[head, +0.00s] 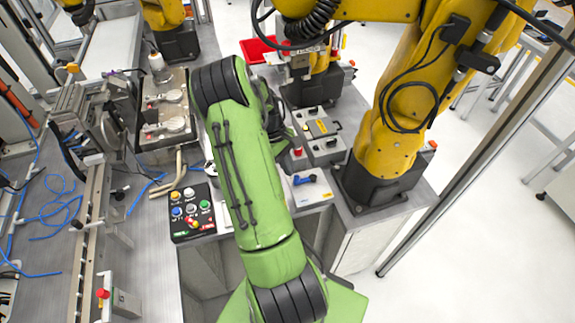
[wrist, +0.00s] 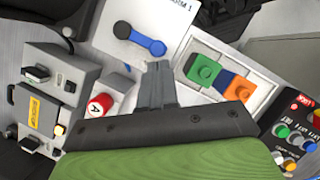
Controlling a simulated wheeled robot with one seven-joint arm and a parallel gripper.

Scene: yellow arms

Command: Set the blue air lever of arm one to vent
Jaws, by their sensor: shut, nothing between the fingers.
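The blue air lever (wrist: 140,39) lies on a white plate (wrist: 182,18) marked "ARM 1" at the top of the wrist view. It has a round end at the left and a handle slanting down to the right. The lever (head: 304,180) also shows in the head view, right of my green arm. My gripper (wrist: 158,67) is shut and empty. In the wrist view its fingertips appear just below the handle's right end; I cannot tell whether they touch it. In the head view my gripper is hidden by my arm. No vent marking is readable.
Left of my fingers are a red knob marked A (wrist: 99,106) and grey switch boxes (wrist: 62,80). To the right are a tray with green (wrist: 204,70) and orange (wrist: 240,86) pieces and a button panel (wrist: 296,135). A yellow robot arm (head: 392,140) stands close to the plate.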

